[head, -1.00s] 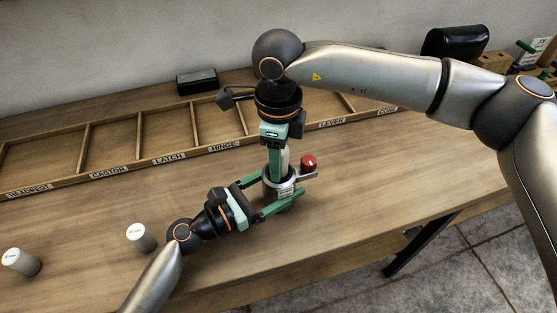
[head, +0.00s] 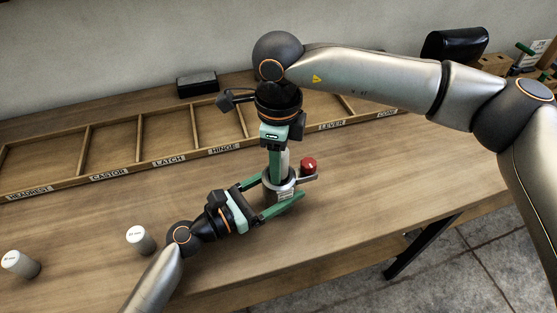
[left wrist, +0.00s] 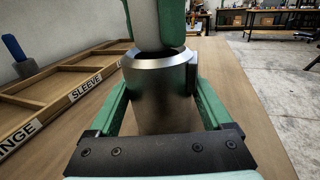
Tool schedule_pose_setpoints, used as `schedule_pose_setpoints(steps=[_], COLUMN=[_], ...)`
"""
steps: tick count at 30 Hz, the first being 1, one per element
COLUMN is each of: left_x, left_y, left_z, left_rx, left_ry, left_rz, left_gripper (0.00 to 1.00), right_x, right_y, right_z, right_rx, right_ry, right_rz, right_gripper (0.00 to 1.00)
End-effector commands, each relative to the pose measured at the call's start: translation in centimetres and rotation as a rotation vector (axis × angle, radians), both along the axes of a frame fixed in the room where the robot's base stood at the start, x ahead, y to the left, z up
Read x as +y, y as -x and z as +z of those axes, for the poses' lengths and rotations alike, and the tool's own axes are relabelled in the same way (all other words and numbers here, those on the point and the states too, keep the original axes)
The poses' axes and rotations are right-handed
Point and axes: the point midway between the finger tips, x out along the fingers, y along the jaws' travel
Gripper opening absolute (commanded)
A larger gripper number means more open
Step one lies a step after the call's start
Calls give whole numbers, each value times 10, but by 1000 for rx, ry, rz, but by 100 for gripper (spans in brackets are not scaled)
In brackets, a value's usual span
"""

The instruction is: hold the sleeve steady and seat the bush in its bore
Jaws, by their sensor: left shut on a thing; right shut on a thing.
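The sleeve (head: 271,190) is a grey metal cylinder standing upright on the bench. In the left wrist view the sleeve (left wrist: 160,95) fills the space between my left fingers. My left gripper (head: 281,189) is shut on it from the side. My right gripper (head: 280,163) points straight down over the sleeve and is shut on a pale bush (head: 285,161). In the left wrist view the bush (left wrist: 145,20) is at the sleeve's top opening, beside a green finger. The rim and fingers hide its lower end, so I cannot tell how deep it sits.
A red knob (head: 308,165) is just right of the sleeve. Two grey labelled cylinders (head: 140,239) (head: 21,264) stand at the left. A labelled compartment tray (head: 150,174) runs along the back, with a black box (head: 196,82) behind. The bench's right part is clear.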

Motion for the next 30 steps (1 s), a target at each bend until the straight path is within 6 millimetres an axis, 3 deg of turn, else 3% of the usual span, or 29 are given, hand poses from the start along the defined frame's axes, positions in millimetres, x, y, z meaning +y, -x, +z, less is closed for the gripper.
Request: schedule_pose_setpoints(steps=[30], left_x=[0], left_y=[0], left_z=[0], left_rx=[0], left_ry=[0], left_rz=[0], left_gripper=[4], right_x=[0], right_y=[0], right_z=[-10], right_rx=[1], right_ry=[0], right_rz=[0], right_gripper=[0])
